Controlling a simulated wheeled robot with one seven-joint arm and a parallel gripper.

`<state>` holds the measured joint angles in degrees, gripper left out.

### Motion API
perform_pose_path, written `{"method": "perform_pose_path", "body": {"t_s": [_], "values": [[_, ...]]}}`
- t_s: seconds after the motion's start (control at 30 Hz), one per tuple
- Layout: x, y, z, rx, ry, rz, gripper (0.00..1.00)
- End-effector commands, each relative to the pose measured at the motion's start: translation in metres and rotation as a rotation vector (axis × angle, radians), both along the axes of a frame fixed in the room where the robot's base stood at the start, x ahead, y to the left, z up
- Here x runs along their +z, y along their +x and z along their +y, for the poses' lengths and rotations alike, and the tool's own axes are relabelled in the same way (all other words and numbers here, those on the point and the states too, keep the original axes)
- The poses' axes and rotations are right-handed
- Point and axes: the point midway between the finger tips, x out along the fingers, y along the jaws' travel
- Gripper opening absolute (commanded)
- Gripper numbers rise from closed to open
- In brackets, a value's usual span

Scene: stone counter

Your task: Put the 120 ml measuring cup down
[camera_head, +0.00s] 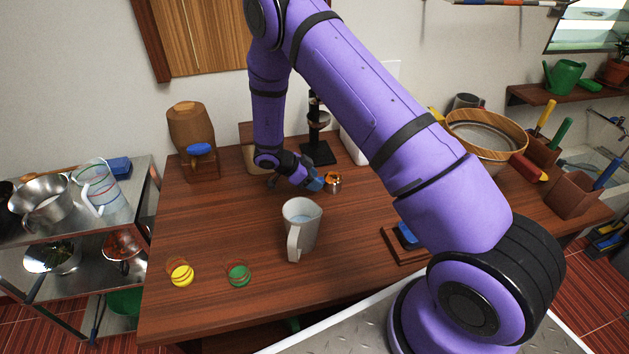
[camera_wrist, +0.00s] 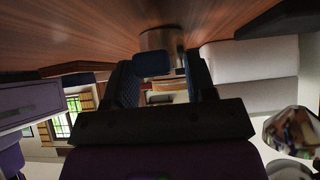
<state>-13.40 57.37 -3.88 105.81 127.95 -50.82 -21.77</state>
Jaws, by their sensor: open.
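The small metal measuring cup (camera_head: 333,182) stands upright on the wooden table, right at the tip of my gripper (camera_head: 315,184). Something orange shows at its top. In the wrist view, which is upside down, the metal cup (camera_wrist: 160,40) rests against the table surface, with a dark blue handle-like part (camera_wrist: 152,64) pointing towards me. My gripper (camera_wrist: 163,78) is open, with its two blue padded fingers on either side of that part. I cannot tell whether either finger touches it. No volume marking on the cup can be read.
A grey pitcher (camera_head: 301,228) stands in front of the cup. Yellow (camera_head: 182,276) and green (camera_head: 239,274) round pieces lie at the front left. A wooden dispenser (camera_head: 192,135) and a black stand (camera_head: 317,140) are at the back. The table's left middle is clear.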

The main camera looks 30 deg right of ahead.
Motion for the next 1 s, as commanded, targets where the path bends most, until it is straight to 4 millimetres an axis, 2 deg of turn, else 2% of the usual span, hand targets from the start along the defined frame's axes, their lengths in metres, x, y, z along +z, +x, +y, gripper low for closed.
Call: {"method": "perform_pose_path", "body": {"t_s": [0.5, 0.73, 0.9, 1.0], "values": [[0.067, 0.014, 0.065, 0.001, 0.003, -0.003, 0.51], [0.079, 0.016, 0.077, 0.000, 0.001, -0.002, 0.51], [0.083, 0.018, 0.078, 0.006, 0.003, -0.009, 0.51], [0.094, 0.025, 0.075, 0.035, 0.015, -0.048, 0.51]]}}
